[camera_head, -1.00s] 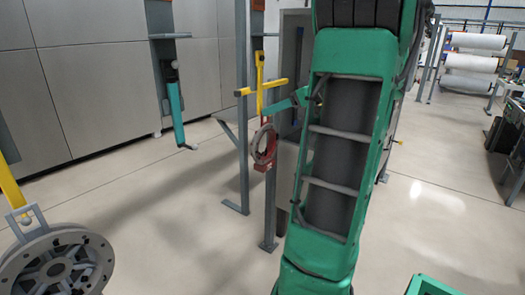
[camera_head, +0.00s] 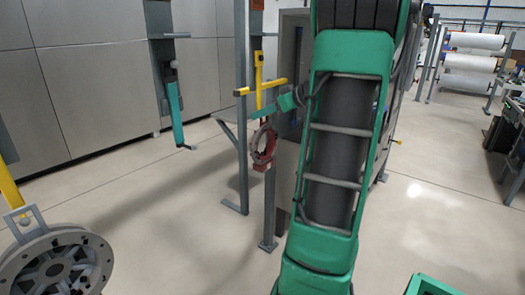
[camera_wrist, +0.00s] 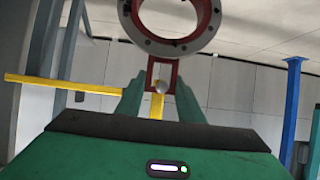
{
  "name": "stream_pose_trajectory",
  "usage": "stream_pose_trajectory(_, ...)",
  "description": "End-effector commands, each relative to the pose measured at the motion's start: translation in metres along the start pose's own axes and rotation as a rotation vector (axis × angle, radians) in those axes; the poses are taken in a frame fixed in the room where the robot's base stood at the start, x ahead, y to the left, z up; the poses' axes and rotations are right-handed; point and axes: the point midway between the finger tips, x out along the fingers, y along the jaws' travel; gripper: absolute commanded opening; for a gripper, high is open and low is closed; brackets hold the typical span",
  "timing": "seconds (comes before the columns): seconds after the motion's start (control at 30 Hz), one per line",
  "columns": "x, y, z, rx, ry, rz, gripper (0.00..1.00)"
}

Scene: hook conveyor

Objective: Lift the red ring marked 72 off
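The red ring (camera_head: 263,146) hangs below a yellow crossbar with a hook (camera_head: 260,86). In the wrist view the red ring (camera_wrist: 176,22) shows at the top with a grey bolted rim, cut off by the frame edge. A square red bracket (camera_wrist: 151,78) joins it. The two green fingers of my gripper (camera_wrist: 161,88) lie against both sides of this bracket, with a pale ball and yellow metal behind it. No number on the ring is legible.
A grey post (camera_head: 243,130) stands just left of the ring. A large grey reel (camera_head: 58,265) hangs from a yellow bar at lower left. A teal cylinder (camera_head: 174,112) hangs by the grey wall. The floor between is open.

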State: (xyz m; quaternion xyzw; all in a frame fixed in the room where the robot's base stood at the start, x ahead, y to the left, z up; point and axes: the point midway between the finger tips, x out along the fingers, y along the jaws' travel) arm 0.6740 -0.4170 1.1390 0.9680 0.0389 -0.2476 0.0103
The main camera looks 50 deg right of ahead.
Motion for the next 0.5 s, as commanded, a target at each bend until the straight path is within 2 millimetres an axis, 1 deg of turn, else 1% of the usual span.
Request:
stream_pose_trajectory(0.03,-0.0001,0.0001,0.0001,0.000,0.000,0.000,0.16)
stream_pose_trajectory(0.1,-0.0001,0.0001,0.0001,0.000,0.000,0.000,0.00)
stream_pose_trajectory(0.5,-0.0009,0.0000,-0.0020,-0.002,0.002,0.001,0.00)
